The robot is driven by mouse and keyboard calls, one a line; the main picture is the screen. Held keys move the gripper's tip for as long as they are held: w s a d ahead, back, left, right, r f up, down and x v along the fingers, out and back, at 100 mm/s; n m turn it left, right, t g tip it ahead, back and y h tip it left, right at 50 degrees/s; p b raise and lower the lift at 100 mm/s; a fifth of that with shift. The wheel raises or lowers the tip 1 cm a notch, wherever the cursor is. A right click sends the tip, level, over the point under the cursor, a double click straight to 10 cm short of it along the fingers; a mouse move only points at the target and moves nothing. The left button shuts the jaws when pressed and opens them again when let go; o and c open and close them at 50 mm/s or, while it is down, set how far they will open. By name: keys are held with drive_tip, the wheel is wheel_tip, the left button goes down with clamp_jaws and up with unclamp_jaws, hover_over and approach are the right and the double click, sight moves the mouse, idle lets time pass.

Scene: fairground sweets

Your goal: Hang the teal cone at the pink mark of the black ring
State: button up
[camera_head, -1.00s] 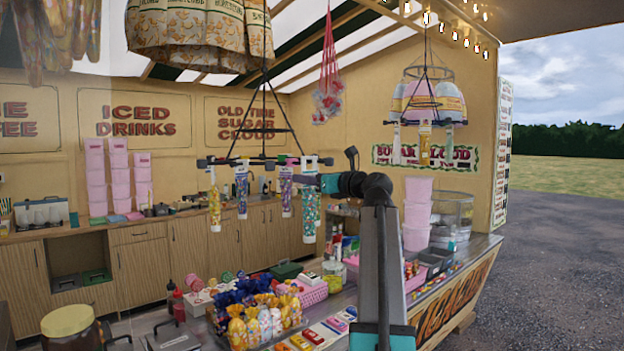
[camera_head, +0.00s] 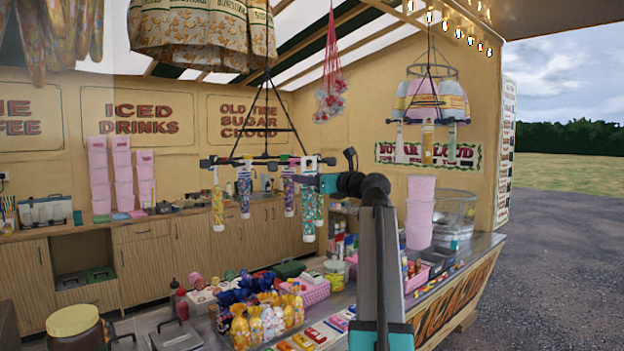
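The teal cone (camera_head: 308,208), a speckled bag with a white top hook and white tip, hangs upright at my gripper (camera_head: 318,182). The gripper reaches in from the right, its teal fingers at the bag's upper part, and appears shut on it; the finger contact is small in view. The black ring (camera_head: 232,161) hangs from black rods and is seen nearly edge-on. The cone's hook is at about the height of the ring's right end; I cannot tell whether they touch. Small coloured marks show along the ring, but the pink one is not clearly distinguishable.
A yellow cone (camera_head: 217,205), a blue-purple cone (camera_head: 244,193) and a purple cone (camera_head: 289,193) hang on the ring. A patterned lampshade-like cluster (camera_head: 200,35) is above. A second hanging rack (camera_head: 430,100) is to the right. The counter below is crowded with sweets (camera_head: 262,322).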

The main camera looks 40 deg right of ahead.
drive_tip(key=shift+w+d+p, duration=0.15)
drive_tip(key=shift+w+p, duration=0.75)
drive_tip(key=shift+w, duration=1.1)
drive_tip(key=shift+f+p, duration=0.3)
drive_tip(key=shift+f, duration=0.05)
idle(1.0)
drive_tip(key=o, duration=1.5)
drive_tip(key=shift+s, duration=0.2)
drive_tip(key=s+p, duration=0.1)
drive_tip(key=s, duration=0.2)
drive_tip(key=s+p, duration=0.1)
drive_tip(key=s, duration=0.2)
drive_tip(key=s+p, duration=0.2)
drive_tip(key=s, duration=0.1)
drive_tip(key=shift+s+a, duration=0.3)
drive_tip(key=shift+a, duration=0.1)
